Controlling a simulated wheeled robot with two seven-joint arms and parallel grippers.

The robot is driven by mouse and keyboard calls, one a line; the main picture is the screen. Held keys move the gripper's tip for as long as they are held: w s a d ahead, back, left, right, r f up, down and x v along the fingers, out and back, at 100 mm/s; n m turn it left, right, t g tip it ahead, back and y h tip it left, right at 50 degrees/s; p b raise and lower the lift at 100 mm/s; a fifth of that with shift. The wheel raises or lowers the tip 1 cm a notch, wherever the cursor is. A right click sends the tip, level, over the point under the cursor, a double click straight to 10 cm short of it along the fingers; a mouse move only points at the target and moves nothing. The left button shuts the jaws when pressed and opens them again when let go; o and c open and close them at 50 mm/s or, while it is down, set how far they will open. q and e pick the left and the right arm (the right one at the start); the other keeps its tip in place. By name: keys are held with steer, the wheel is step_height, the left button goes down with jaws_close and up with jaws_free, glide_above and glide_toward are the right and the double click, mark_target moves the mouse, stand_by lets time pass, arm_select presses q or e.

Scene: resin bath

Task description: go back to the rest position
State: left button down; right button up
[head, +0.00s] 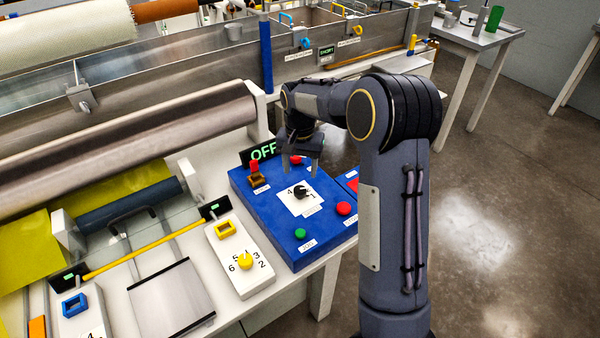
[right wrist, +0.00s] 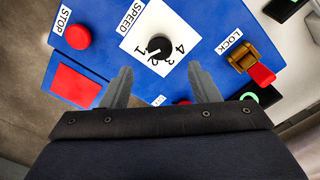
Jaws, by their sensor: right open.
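My right gripper (head: 300,172) is open and empty above the blue control panel (head: 262,207), near its black speed knob (head: 301,191). In the right wrist view its two fingers (right wrist: 160,72) are apart, with nothing between them. The knob (right wrist: 158,47) sits beyond the fingertips on a white numbered plate, and I see no contact with it. The red stop button (head: 344,208) and the lock switch (head: 258,180) with its red lever lie to either side of the knob. My left gripper is in neither view.
A green button (head: 300,233) is at the panel's front. A white box with a yellow knob (head: 245,261) stands left of the panel. A large metal roller (head: 130,140) and a long metal bath (head: 180,80) lie behind. Open floor (head: 490,220) is at the right.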

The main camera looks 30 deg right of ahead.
stand_by(0.4)
steer(key=s+a+r+n+t+y, duration=0.1)
steer(key=s+a+r, duration=0.15)
steer(key=s, duration=0.45)
steer(key=s+a+r+n+t+y, duration=0.1)
steer(key=s+a+r+n+t, duration=0.1)
steer(key=s+r, duration=0.35)
steer(key=s+a+r+n+t+y, duration=0.1)
steer(key=s+a+r, duration=0.15)
steer(key=s, duration=0.65)
steer(key=s+a+f+n+t, duration=0.1)
steer(key=s+a+f+n, duration=0.1)
steer(key=s, duration=0.5)
steer(key=a+f, duration=0.1)
steer(key=a, duration=0.1)
steer(key=shift+s+a+n+t+y, duration=0.3)
steer(key=shift+s+a+y, duration=0.05)
steer(key=shift+y, duration=0.05)
steer(key=shift+w+r, duration=0.1)
